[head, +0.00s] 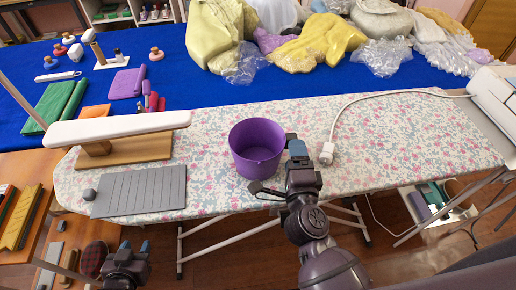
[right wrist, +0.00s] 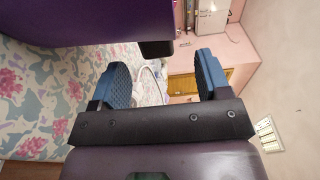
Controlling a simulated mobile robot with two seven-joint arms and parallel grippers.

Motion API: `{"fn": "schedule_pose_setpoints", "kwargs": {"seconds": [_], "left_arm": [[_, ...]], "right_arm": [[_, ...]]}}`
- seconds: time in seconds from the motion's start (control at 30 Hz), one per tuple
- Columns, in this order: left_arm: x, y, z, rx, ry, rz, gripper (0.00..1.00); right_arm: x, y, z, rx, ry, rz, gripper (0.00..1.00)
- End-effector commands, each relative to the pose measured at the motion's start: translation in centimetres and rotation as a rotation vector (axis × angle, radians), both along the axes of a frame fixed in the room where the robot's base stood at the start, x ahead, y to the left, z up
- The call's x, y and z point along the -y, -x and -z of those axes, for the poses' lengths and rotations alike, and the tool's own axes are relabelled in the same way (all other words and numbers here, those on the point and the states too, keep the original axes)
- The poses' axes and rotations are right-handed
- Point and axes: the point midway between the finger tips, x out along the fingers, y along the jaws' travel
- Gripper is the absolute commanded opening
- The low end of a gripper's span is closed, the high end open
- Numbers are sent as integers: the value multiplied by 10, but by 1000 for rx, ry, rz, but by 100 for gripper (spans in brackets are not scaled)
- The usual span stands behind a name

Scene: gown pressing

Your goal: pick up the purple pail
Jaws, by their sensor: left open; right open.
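The purple pail (head: 257,140) stands upright on the floral ironing board, near its front edge. Its purple side also fills the upper left of the right wrist view (right wrist: 80,20). My right gripper (head: 298,148) is open and empty, close to the pail's right side. In the right wrist view its blue finger pads (right wrist: 163,80) stand apart, with the pail above and left of the gap; I cannot tell whether they touch. My left gripper (head: 135,248) is open and empty, low at the left in front of the board, far from the pail.
On the floral board (head: 400,140), a sleeve board (head: 118,128) and a grey ridged mat (head: 140,192) lie left of the pail. A white plug with cord (head: 327,153) lies just right of my right gripper.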

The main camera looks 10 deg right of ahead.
Motion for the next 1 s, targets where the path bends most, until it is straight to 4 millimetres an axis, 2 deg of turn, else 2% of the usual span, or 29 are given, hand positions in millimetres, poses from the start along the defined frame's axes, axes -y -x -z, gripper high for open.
{"fn": "schedule_pose_setpoints", "kwargs": {"seconds": [0.3,0.43,0.67,1.0], "left_arm": [[1,-3,-1,5,0,2,43],[1,-4,-2,8,0,3,43],[1,-4,-2,8,0,3,43],[0,-1,0,1,1,1,43]], "right_arm": [[3,-40,3,1,-1,-1,70],[4,-48,3,2,-1,0,70],[4,-48,4,1,-1,0,70],[4,-48,4,0,0,0,20]]}}
